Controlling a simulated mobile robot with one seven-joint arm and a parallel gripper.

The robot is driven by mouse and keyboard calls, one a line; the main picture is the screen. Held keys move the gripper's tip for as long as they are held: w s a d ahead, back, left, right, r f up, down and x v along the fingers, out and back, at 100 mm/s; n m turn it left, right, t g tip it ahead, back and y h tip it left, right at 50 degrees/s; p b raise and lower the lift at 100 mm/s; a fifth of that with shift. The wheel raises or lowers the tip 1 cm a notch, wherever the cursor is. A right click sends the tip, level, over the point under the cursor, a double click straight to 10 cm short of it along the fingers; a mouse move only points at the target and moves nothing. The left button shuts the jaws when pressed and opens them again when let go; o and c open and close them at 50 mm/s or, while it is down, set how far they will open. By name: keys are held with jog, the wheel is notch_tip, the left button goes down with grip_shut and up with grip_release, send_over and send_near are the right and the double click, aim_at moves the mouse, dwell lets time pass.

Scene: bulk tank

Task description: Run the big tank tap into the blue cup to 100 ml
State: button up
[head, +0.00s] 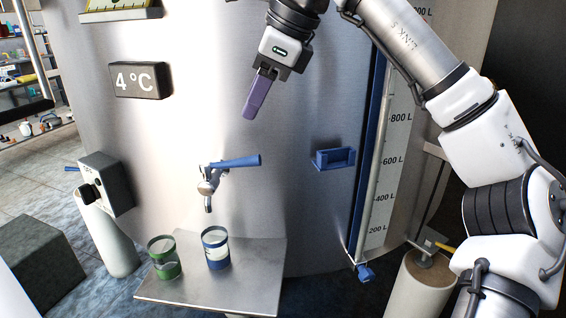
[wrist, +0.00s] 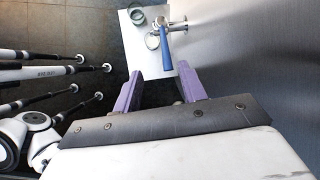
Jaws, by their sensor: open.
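The big tank tap (head: 208,190) sticks out of the steel tank, its blue lever (head: 235,161) pointing right; the lever also shows in the wrist view (wrist: 166,48). No stream shows under the spout. The blue cup (head: 216,262), clear with blue bands, stands upright on the metal shelf (head: 255,270) below the spout. Its liquid level is too small to tell. In the wrist view the tap partly hides the cup. My gripper (head: 250,108), with purple fingers, is open and empty, above the lever and apart from it; its two fingers are spread in the wrist view (wrist: 159,88).
A green-banded cup (head: 164,258) stands left of the blue cup. A blue bracket (head: 333,158) sticks out from the tank on the right, beside the litre scale (head: 385,180). A 4 °C display (head: 138,80) and a grey box (head: 107,183) are at left. Space around the lever looks clear.

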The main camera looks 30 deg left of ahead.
aim_at(243, 158)
jog(key=shift+t, duration=0.3)
jog(key=x, duration=0.4)
jog(key=d+x, duration=0.1)
jog(key=x, duration=0.3)
jog(key=w+b+x, duration=0.1)
jog(key=x, duration=0.4)
jog(key=shift+w+d+f, duration=0.1)
jog(key=shift+d+f, duration=0.2)
jog(key=shift+f, duration=0.05)
grip_shut()
